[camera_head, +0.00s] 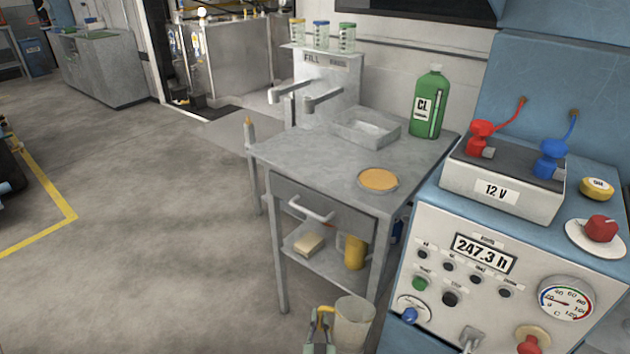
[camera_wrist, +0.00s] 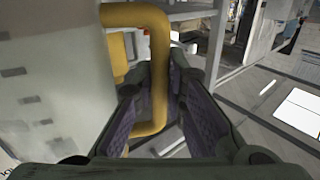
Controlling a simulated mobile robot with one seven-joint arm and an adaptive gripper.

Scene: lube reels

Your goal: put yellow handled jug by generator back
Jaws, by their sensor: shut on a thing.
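The yellow-handled jug (camera_head: 353,322) is a pale, cream-grey vessel at the bottom of the head view, low in front of the metal table and left of the generator (camera_head: 500,270). My gripper (camera_head: 319,335) is at its left side, shut on the yellow handle. In the wrist view the jug's pale wall (camera_wrist: 55,80) fills the left, and the handle (camera_wrist: 158,70) runs down between the purple-padded fingers of my gripper (camera_wrist: 155,112). The jug looks roughly upright. Its lower part is cut off by the frame edge in the head view.
The metal table (camera_head: 300,150) bears a green CL bottle (camera_head: 428,105), a shallow tray (camera_head: 362,128) and an orange-topped dish (camera_head: 378,180). Its lower shelf (camera_head: 325,268) holds a yellow container (camera_head: 355,252) and a pale block (camera_head: 309,243). Open floor (camera_head: 140,220) lies to the left.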

